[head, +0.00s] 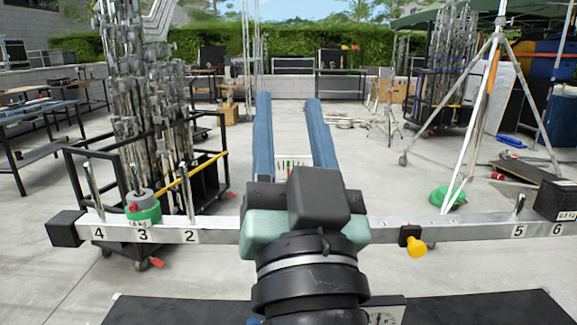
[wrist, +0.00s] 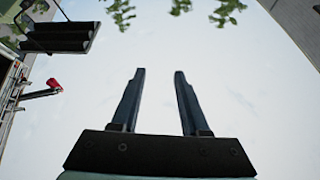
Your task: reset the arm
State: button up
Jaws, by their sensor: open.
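My gripper (head: 288,98) is in the middle of the head view, above the silver beam, with two long blue fingers pointing away. The fingers are apart with nothing between them. In the wrist view the gripper (wrist: 159,71) shows the same open, empty fingers against pale sky. My arm's dark wrist and teal gripper body hide the middle of the beam (head: 470,230).
The beam has numbered pegs. A green ring (head: 144,216) with a grey ring on top sits at peg 3. A black block (head: 556,199) stands at the right end. A yellow knob (head: 416,248) hangs below. Stand-filled carts (head: 150,200) are behind left.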

jog(key=s+r+n+t+h+p, duration=0.1)
jog(key=s+r+n+t+h, duration=0.15)
jog(key=s+r, duration=0.7)
notch_tip(320, 180, up, 21)
jog(key=w+m+p, duration=0.1)
jog(key=w+p, duration=0.1)
jog(key=p, duration=1.9)
jog(key=shift+w+a+t, duration=0.15)
jog(key=shift+t, duration=0.2)
